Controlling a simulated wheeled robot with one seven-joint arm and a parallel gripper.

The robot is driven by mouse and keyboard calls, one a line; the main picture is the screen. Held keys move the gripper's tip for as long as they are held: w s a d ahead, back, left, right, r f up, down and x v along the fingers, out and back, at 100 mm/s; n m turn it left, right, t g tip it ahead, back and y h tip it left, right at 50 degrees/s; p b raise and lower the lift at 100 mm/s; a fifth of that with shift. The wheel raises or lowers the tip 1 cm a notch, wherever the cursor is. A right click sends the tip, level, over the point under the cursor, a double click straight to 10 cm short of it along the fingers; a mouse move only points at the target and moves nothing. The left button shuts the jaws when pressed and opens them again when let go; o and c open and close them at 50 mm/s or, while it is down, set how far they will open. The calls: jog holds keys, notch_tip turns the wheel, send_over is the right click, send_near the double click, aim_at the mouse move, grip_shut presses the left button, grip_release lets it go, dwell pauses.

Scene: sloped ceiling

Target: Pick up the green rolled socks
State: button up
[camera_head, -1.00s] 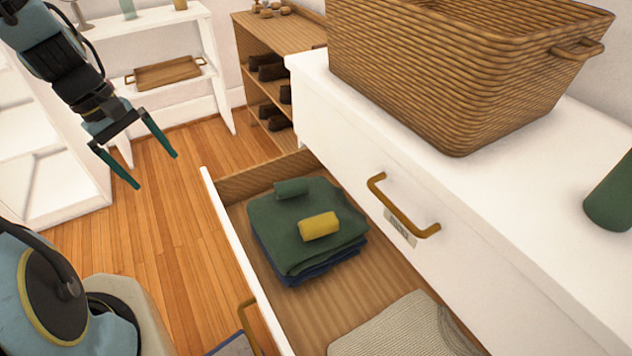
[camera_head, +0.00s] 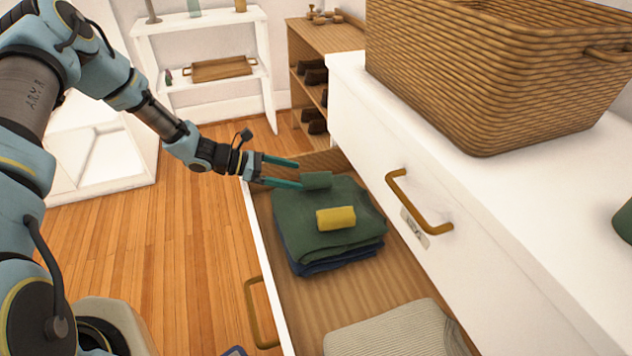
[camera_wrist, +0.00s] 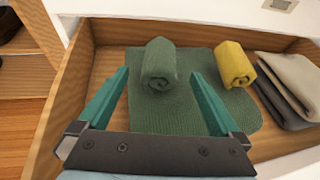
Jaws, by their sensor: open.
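The green rolled socks (camera_head: 317,180) lie on the back part of a folded green garment (camera_head: 300,215) in the open drawer. In the wrist view the green rolled socks (camera_wrist: 159,66) stand out just beyond and between my fingertips. My gripper (camera_head: 299,174) is open and empty, reaching over the drawer's front panel from the left, with its fingertips close to the socks. In the wrist view my gripper (camera_wrist: 160,78) has one finger on each side of the socks' line. I cannot tell whether the fingers touch the garment.
A yellow roll (camera_head: 336,218) lies on the same garment, and it also shows in the wrist view (camera_wrist: 234,65). A grey knit garment (camera_head: 390,330) lies nearer in the drawer (camera_head: 315,300). A wicker basket (camera_head: 490,80) stands on the white dresser (camera_head: 500,200).

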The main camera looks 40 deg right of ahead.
aim_at(321, 181)
jog(key=p+x, duration=0.2)
jog(key=x, duration=0.6)
jog(key=shift+s+d+f, duration=0.15)
jog(key=shift+s+d, duration=0.1)
jog(key=shift+d, duration=0.05)
jog(key=c, duration=1.2)
